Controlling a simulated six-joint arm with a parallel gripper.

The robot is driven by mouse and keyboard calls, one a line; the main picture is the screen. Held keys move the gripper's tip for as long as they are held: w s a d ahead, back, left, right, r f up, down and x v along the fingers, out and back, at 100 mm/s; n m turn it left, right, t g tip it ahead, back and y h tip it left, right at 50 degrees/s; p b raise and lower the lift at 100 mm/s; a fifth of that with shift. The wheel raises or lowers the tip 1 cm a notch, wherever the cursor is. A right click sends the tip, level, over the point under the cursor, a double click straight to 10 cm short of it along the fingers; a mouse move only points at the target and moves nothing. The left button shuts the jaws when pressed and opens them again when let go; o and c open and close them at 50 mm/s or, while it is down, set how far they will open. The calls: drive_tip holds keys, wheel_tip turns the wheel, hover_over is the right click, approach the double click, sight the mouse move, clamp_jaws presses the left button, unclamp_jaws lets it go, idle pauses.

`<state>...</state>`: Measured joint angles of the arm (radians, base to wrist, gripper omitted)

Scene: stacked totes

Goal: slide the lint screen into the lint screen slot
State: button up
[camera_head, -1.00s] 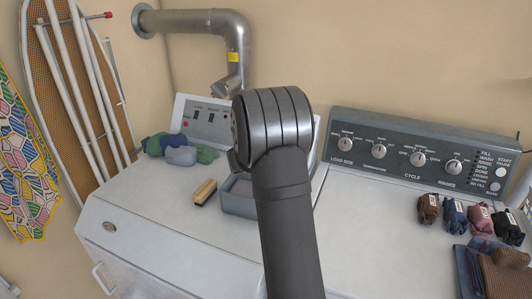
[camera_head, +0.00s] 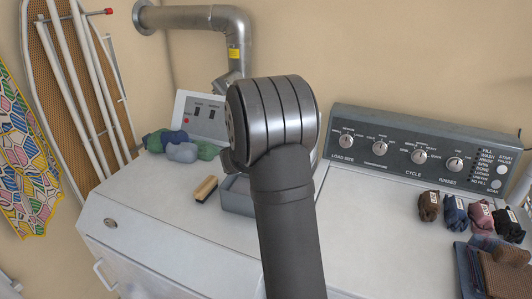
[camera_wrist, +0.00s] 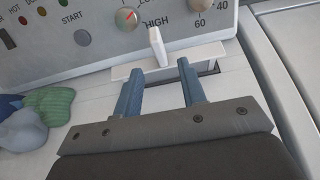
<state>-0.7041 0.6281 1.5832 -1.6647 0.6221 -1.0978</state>
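The lint screen (camera_wrist: 190,58) shows in the wrist view as a white flange with an upright tab. It lies at the dryer's control panel, over the dark lint screen slot (camera_wrist: 209,69), part of which shows at its right end. The rest of the screen is hidden, so I cannot tell how deep it sits. My gripper (camera_wrist: 160,68) is open, its two blue fingers apart, with the tab just beyond and between the fingertips. I see no finger pressed on the tab. In the head view my arm hides the gripper, screen and slot.
The dryer panel (camera_head: 190,108) rises close behind. Rolled socks (camera_head: 182,152), a brush (camera_head: 205,189) and a grey tray (camera_head: 236,204) rest on the dryer top. The washer panel (camera_head: 400,150) and folded clothes (camera_head: 497,270) are at right. The dryer's front top is clear.

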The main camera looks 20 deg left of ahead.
drive_tip(key=v, duration=1.3)
drive_tip(key=shift+w, duration=0.1)
drive_tip(key=shift+c, duration=0.5)
drive_tip(key=c, duration=0.3)
drive_tip(key=shift+w+d+r+m, duration=0.15)
drive_tip(key=shift+w+m, duration=0.2)
drive_tip(key=shift+m, duration=0.05)
clamp_jaws()
drive_tip(key=w+d+m+g+h, duration=0.3)
drive_tip(key=w+d+m+g, duration=0.25)
drive_tip(key=w+m, duration=0.7)
drive_tip(key=w+a+r+m+g+y, duration=0.35)
drive_tip(key=m+g+y, duration=0.2)
drive_tip(key=m, duration=0.65)
drive_tip(key=shift+x, duration=3.1)
drive_tip(key=shift+a, duration=0.15)
